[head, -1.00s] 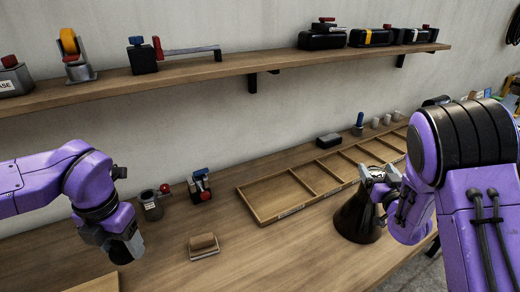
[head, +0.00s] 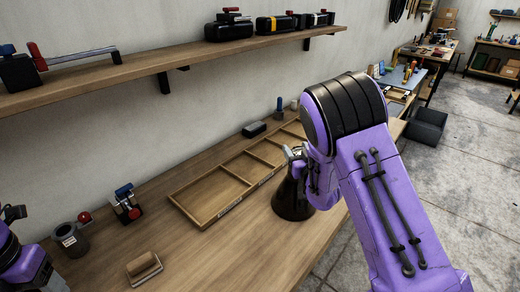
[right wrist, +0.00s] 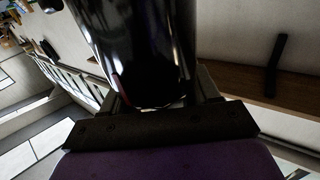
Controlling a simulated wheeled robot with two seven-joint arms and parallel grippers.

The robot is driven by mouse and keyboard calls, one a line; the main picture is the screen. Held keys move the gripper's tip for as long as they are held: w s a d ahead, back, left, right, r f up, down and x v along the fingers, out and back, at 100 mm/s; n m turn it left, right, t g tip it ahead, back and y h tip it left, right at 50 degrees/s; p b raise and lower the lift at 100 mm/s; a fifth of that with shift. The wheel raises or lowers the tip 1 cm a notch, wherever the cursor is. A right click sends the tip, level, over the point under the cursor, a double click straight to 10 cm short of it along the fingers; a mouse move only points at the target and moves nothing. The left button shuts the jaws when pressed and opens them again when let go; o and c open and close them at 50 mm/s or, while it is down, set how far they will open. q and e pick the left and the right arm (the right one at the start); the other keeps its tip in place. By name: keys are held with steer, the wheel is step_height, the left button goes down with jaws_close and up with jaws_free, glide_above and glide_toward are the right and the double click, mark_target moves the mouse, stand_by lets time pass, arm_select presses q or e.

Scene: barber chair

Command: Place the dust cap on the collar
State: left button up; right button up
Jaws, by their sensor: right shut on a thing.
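A dark, glossy, bell-shaped piece (head: 292,201), which looks like the dust cap, is at the front of the workbench, right of the divided tray. My right gripper (head: 296,156) is shut on its narrow upper part. In the right wrist view the dark, shiny body (right wrist: 140,45) stands between the fingers. I cannot tell whether its wide lower rim touches the bench. My left gripper (head: 45,281) is at the bottom left corner, partly cut off; its fingers are not clear. I cannot clearly identify the collar.
The divided wooden tray (head: 183,203) lies along the bench. A grey cup (head: 70,240), a red-and-blue-handled device (head: 124,204) and a wooden-topped block (head: 143,267) are at the left. A shelf (head: 190,56) runs above. Open floor and a dark bin (head: 426,124) are at the right.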

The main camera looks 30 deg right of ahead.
arm_select(q)
steer(key=shift+d, duration=0.15)
arm_select(e)
steer(key=shift+d, duration=0.15)
stand_by(0.6)
steer(key=o, duration=1)
steer(key=shift+s, duration=0.1)
